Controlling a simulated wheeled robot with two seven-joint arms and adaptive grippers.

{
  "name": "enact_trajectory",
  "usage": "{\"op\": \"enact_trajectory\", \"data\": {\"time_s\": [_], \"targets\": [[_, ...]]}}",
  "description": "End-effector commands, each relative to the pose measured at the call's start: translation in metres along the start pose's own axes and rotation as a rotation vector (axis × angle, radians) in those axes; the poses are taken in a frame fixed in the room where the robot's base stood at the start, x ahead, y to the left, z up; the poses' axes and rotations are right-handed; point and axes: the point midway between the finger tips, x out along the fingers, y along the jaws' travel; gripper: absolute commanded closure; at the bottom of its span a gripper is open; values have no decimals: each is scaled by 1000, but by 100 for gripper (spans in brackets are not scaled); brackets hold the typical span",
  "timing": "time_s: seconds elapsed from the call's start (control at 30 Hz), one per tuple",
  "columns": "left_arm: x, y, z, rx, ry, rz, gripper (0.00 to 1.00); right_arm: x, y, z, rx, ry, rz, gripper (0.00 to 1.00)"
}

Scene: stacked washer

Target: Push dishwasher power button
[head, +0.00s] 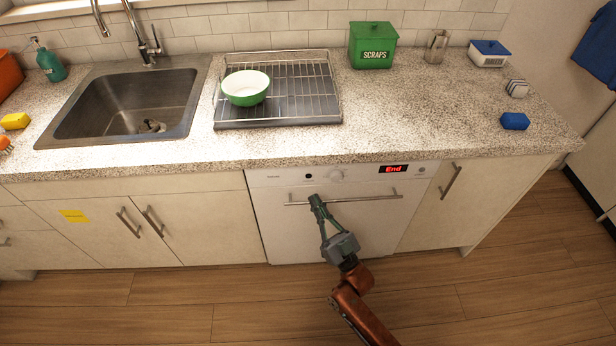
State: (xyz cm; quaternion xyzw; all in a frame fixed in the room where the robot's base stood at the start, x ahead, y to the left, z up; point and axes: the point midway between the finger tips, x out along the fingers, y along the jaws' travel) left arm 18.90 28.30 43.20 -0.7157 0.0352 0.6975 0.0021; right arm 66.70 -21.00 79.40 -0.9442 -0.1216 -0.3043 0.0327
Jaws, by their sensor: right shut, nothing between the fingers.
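The white dishwasher (285,230) sits under the counter, with a bar handle (375,197) across its door. Its top panel carries a small round black button (308,176), a round knob (336,177), a display (393,169) reading "End" in red, and a small grey round button (421,170) at the right end. I cannot tell from labels which one is power. My right gripper (315,201) is shut and empty. In the picture its tips overlap the handle's left part, just below the black button; I cannot tell whether they touch. My left gripper is out of view.
The speckled counter (440,110) overhangs the panel. On it are a dish rack (330,100) with a green bowl (246,88), a green scraps bin (373,45) and a blue sponge (514,121). Cabinets flank the dishwasher. The wooden floor (500,290) is clear.

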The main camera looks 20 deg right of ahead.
Motion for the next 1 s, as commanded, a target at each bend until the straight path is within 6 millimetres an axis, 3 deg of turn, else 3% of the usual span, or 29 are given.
{"op": "enact_trajectory", "data": {"time_s": [0.4, 0.53, 0.77, 1.0], "targets": [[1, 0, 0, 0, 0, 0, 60, 0, 0, 0, -4, 0, -1, 100], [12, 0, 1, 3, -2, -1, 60, 1, -1, -3, -57, -6, -10, 100], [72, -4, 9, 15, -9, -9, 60, 4, -6, -13, -352, -36, -63, 100], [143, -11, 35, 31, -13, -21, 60, 4, -12, -19, -741, -62, -146, 100]]}}
